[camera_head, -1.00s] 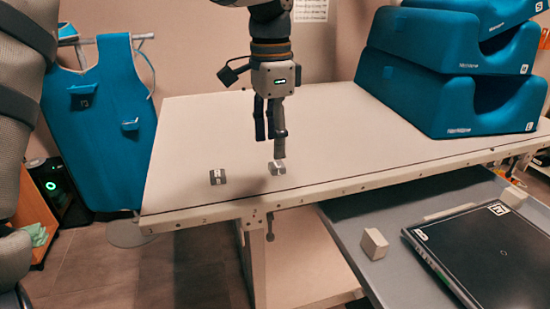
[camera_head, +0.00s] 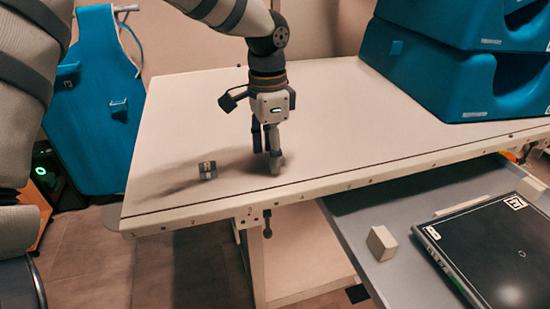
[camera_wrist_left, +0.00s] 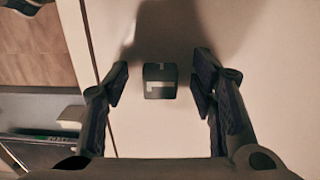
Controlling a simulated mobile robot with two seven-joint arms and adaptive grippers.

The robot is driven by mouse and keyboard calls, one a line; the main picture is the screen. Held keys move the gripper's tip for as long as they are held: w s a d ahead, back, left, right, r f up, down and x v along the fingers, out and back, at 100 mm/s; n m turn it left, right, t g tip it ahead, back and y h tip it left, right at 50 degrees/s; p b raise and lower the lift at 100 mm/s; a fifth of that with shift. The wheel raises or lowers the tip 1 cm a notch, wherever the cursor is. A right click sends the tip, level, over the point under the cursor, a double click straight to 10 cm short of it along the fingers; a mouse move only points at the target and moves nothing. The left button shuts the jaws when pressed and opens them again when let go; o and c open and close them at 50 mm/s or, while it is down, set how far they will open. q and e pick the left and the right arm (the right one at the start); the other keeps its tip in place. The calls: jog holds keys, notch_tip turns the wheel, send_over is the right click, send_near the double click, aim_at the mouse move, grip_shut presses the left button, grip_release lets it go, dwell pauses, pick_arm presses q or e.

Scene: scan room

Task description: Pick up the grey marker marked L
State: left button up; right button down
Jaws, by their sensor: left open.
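The grey marker (camera_wrist_left: 160,80) lies on the pale table top in the left wrist view, a small dark block with a white L-shaped mark on its top face. My left gripper (camera_wrist_left: 160,98) is open, with one finger on each side of the marker in the picture and a gap on both sides. In the head view my left gripper (camera_head: 271,165) points straight down close to the table, and its fingers hide this marker. A second grey marker (camera_head: 207,170) stands to the left; its letter is too small to read. My right gripper is not in view.
The table (camera_head: 340,125) is clear around the markers, with its front edge (camera_head: 300,194) close by. Blue foam supports (camera_head: 440,70) stand at the back right. Below the front edge are a grey surface with a pale block (camera_head: 382,243) and a black flat panel (camera_head: 495,250).

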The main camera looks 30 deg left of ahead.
pick_arm(q)
grip_shut()
jog(key=shift+r, duration=0.1)
